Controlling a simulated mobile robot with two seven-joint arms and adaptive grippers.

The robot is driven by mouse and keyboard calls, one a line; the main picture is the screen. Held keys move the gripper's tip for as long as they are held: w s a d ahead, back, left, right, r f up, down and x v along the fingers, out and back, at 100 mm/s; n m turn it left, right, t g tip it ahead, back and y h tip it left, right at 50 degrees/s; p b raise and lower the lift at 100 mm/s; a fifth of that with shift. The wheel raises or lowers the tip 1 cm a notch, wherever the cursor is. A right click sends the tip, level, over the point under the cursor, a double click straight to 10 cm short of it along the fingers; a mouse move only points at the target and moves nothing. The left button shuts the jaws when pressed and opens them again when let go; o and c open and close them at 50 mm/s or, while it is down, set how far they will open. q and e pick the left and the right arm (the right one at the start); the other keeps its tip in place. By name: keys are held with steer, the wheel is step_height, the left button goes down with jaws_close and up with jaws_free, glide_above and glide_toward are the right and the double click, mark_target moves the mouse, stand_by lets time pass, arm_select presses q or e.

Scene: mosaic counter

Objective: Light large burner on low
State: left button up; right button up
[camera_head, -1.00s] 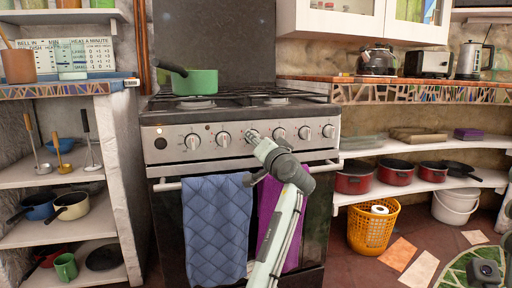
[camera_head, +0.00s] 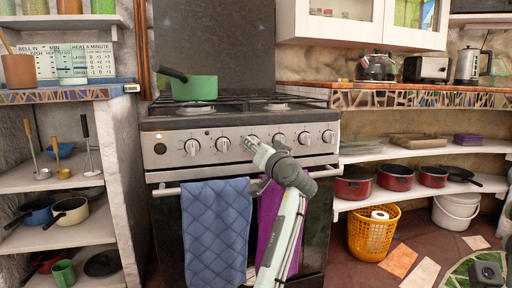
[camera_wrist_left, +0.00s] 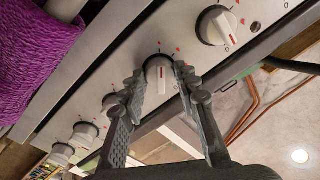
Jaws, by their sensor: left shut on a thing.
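The stove (camera_head: 225,125) has a silver front panel with a row of white knobs. My left gripper (camera_head: 251,143) is at the third knob from the left; its two fingers (camera_wrist_left: 163,92) are shut on either side of that white knob (camera_wrist_left: 160,78) in the left wrist view. The knob's red pointer line stands nearly upright in that view. A green pot (camera_head: 195,88) stands at the left of the stovetop. A bare burner (camera_head: 277,107) shows at the right. No flame is visible. I cannot tell which burner is the large one. My right gripper is not in view.
A blue quilted towel (camera_head: 216,235) and a purple towel (camera_head: 270,210) hang from the oven rail, close to my arm. Shelves with red pots (camera_head: 395,177) are at the right, above an orange basket (camera_head: 372,236). Shelves with pans and ladles (camera_head: 40,172) are at the left.

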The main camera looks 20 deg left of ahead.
arm_select(q)
steer(key=o, duration=1.2)
steer(key=shift+c, duration=0.2)
steer(key=shift+s+d, duration=0.1)
steer(key=v, duration=1.1)
steer(key=shift+s+d, duration=0.25)
steer(key=shift+s, duration=0.05)
steer(key=shift+c, duration=0.4)
jaws_close()
